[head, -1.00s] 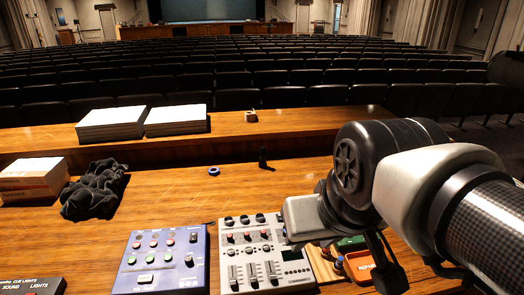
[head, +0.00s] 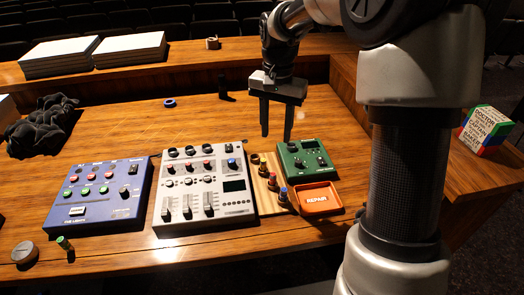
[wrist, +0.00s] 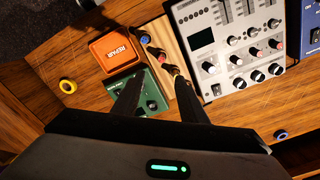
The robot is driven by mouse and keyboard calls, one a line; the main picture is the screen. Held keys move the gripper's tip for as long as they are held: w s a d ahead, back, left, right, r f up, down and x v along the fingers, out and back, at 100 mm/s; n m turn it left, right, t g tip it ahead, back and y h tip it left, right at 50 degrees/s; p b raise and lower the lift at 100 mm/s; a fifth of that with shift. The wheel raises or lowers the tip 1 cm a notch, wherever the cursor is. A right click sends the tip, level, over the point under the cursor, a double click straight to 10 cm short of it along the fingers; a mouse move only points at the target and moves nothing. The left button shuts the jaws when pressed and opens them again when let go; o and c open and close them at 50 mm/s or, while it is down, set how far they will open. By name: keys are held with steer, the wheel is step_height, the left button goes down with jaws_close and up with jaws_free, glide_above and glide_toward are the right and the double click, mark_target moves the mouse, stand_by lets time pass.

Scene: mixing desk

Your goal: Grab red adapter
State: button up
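Several small adapters stand in a row on a narrow wooden strip (head: 262,196) between the grey mixer and the green box. A reddish adapter (head: 272,180) is in the row, also in the wrist view (wrist: 163,57); it is small and its colour is hard to make out. A blue-topped adapter (head: 283,195) is at the near end; a yellowish one (wrist: 175,70) is farther back. My gripper (head: 276,138) points down, open and empty, above the far part of the strip and green box. In the wrist view its fingers (wrist: 158,78) spread across the strip's left side and green box.
The grey mixer (head: 204,190) is left of the strip. The green box (head: 305,158) and orange REPAIR tray (head: 316,199) are right. A blue panel (head: 98,193) stands farther left.

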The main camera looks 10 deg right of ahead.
steer(key=b, duration=0.1)
glide_above(273, 174)
step_height(273, 174, down, 13)
steer(key=shift+s+r, duration=0.15)
steer(key=shift+r, duration=0.05)
steer(key=shift+w+f+b, duration=0.2)
steer(key=shift+f+b, duration=0.2)
steer(key=shift+f, duration=2.25)
jaws_close()
